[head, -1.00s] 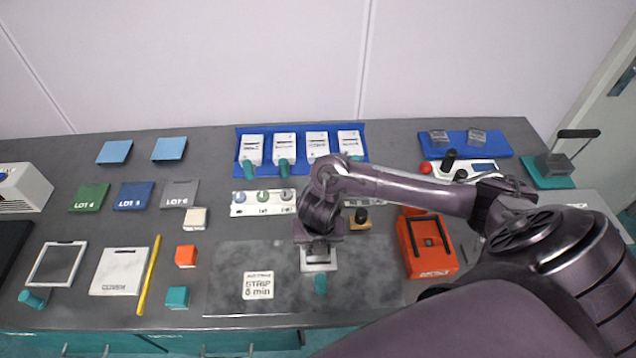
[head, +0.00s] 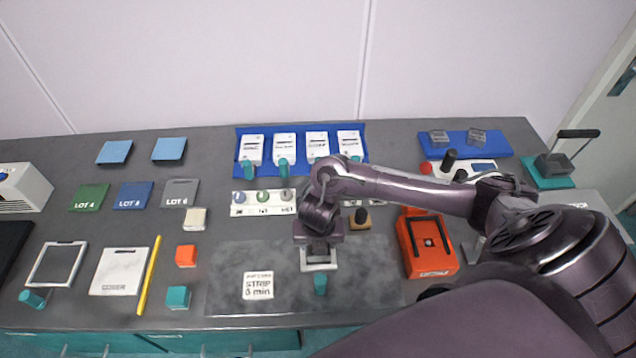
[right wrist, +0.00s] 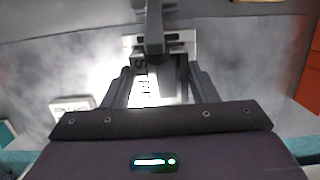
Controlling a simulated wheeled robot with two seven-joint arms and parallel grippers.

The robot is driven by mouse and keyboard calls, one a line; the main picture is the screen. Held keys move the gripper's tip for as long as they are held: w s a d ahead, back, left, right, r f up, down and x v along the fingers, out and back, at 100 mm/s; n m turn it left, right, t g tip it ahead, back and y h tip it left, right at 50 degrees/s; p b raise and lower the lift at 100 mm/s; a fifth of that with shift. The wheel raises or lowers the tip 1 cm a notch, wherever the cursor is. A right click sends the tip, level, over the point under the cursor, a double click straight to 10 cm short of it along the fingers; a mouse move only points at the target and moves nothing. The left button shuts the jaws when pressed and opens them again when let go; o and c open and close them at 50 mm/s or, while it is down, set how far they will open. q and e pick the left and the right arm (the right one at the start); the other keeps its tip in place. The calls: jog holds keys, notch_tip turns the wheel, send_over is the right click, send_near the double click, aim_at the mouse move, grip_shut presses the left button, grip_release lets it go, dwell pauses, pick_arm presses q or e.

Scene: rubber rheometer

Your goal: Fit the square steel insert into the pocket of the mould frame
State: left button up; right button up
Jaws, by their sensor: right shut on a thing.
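A pale metal plate with a teal handle (head: 320,285), which looks like the mould frame (head: 306,265), lies on the dark grey mat. My right gripper (head: 319,258) points down directly over it and hides most of its middle. In the right wrist view the gripper's two fingers (right wrist: 160,92) stand on either side of a grey block, apparently the steel insert (right wrist: 168,82). It is held over the plate (right wrist: 187,38), which shows behind it. I cannot tell whether the insert sits in the pocket or just above it. My left gripper is not in view.
A white "STRIP 8 min" card (head: 258,285) lies left of the plate on the mat (head: 225,265). An orange device (head: 428,243) stands to the right, with a small dark-knobbed block (head: 360,218) behind. A blue rack (head: 300,178) of white units stands at the back.

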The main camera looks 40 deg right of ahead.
jog(key=shift+f+b, duration=0.8)
jog(key=shift+f, duration=0.25)
jog(key=o, duration=1.4)
jog(key=shift+r, duration=0.1)
jog(key=shift+c, duration=0.2)
jog(key=shift+r, duration=0.35)
jog(key=r+p, duration=0.1)
jog(key=r, duration=0.1)
jog(key=s+r+p, duration=0.1)
jog(key=r, duration=0.1)
jog(key=r+p, duration=0.1)
jog(key=r, duration=0.2)
jog(key=shift+s+a+p, duration=0.15)
jog(key=shift+a+p, duration=0.15)
jog(key=shift+a, duration=0.05)
